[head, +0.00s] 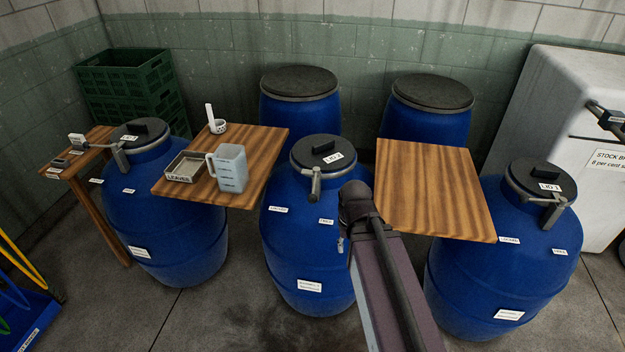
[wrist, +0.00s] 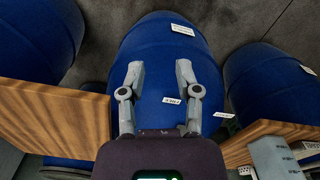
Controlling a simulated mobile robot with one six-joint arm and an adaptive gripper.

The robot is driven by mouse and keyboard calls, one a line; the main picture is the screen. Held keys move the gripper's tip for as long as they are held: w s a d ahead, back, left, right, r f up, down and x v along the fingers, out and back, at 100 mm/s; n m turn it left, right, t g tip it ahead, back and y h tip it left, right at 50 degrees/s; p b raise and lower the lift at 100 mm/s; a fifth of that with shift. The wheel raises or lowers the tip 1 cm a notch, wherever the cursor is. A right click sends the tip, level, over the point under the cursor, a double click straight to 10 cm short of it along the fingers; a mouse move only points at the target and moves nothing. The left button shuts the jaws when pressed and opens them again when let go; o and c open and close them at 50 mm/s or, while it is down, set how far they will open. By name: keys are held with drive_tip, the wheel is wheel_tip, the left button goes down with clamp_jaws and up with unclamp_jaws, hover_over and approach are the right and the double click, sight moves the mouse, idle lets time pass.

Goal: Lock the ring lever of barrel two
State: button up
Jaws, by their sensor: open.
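Barrel two (head: 290,250) is the middle blue drum of the front row. Its black lid (head: 305,150), marked LID 2, sits on top with a grey ring around it. The grey ring lever (head: 315,184) juts from the ring's front and points down toward me; I cannot tell if it lies flat against the drum. My gripper (wrist: 160,74) is open and empty in the wrist view, in front of barrel two's blue side (wrist: 165,55), with a small white label (wrist: 172,100) between its fingers. The lever does not show there. In the head view my arm mostly hides the gripper, right of the lever.
Wooden boards flank barrel two: the left one (head: 255,150) bears a jug (head: 230,168), a tray (head: 185,179) and a cup; the right one (head: 435,190) is bare. Barrel three (head: 165,235) and barrel one (head: 500,270) stand outside them. Two more drums stand behind.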

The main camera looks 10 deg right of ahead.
drive_tip(key=shift+w+f, duration=0.1)
clamp_jaws()
drive_tip(key=w+f+m+y+b, duration=0.2)
drive_tip(key=w+y+b, duration=0.65)
drive_tip(key=w, duration=0.25)
drive_tip(key=w+d+r+t+y+b, duration=0.3)
drive_tip(key=w+d+r+y+b, duration=0.1)
drive_tip(key=w+d+y, duration=0.3)
drive_tip(key=shift+w+d+r+m+t+y+b, duration=0.4)
drive_tip(key=shift+d+r, duration=0.35)
drive_tip(key=shift+d, duration=0.65)
